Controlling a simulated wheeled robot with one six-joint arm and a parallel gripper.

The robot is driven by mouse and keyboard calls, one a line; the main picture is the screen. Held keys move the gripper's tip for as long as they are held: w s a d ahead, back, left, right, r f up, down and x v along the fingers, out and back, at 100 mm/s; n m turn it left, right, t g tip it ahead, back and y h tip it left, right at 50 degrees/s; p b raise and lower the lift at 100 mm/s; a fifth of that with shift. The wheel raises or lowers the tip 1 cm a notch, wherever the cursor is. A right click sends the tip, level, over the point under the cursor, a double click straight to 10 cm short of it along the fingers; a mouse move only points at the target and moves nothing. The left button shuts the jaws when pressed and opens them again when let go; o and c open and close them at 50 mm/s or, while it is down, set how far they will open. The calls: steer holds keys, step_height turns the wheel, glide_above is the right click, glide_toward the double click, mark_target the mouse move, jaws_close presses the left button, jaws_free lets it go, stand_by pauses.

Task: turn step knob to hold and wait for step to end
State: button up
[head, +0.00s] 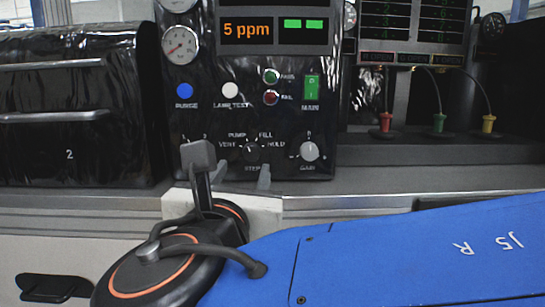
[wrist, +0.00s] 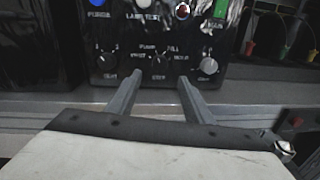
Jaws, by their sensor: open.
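The step knob (head: 251,150) is a small dark knob low on the black control panel, with VENT, PUMP, FILL and HOLD around it. It also shows in the wrist view (wrist: 157,61), straight ahead between my fingers. I cannot tell for certain which label its pointer faces. My gripper (head: 241,173) is open and empty, just in front of and below the knob. In the wrist view its two grey fingers (wrist: 162,79) stand apart, and neither visibly touches the knob. The HOLD label (head: 276,143) is right of the knob.
Another knob (head: 309,151) sits close on the right. Above are a green main switch (head: 311,88), a blue purge button (head: 184,90) and a display (head: 247,30) reading 5 ppm. A grey ledge (head: 390,178) runs below the panel. A black drawer unit (head: 80,135) stands left.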

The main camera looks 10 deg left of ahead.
mark_target(251, 154)
steer(key=shift+w+a, duration=0.25)
steer(key=shift+w, duration=1.25)
steer(key=shift+w+a, duration=0.25)
steer(key=shift+w, duration=1.3)
steer(key=shift+w+a, duration=0.25)
steer(key=shift+w, duration=1.25)
steer(key=c, duration=1)
